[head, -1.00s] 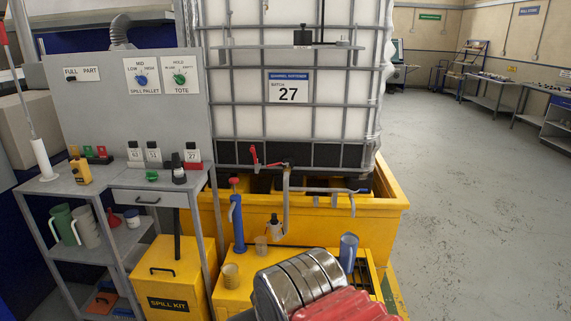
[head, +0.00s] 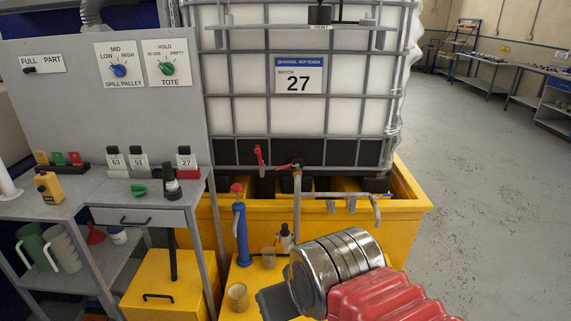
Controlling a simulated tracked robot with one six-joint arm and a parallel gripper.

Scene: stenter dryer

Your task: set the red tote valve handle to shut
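The red tote valve handle (head: 259,156) is at the lower front of the white caged tote (head: 238,110), left of the valve outlet. Its red arm runs left from the valve body (head: 297,164), and its end stands up, slightly tilted. A grey pipe (head: 297,205) hangs down from the valve. My arm shows as chrome rings and red bellows at the bottom, below and right of the handle and apart from it.
A yellow spill pallet (head: 412,207) holds the tote. A grey bar with taps (head: 340,196) runs right of the pipe. A blue hand pump (head: 240,232) and cups (head: 237,296) stand in front. A grey bench (head: 70,205) is at left; the right floor is clear.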

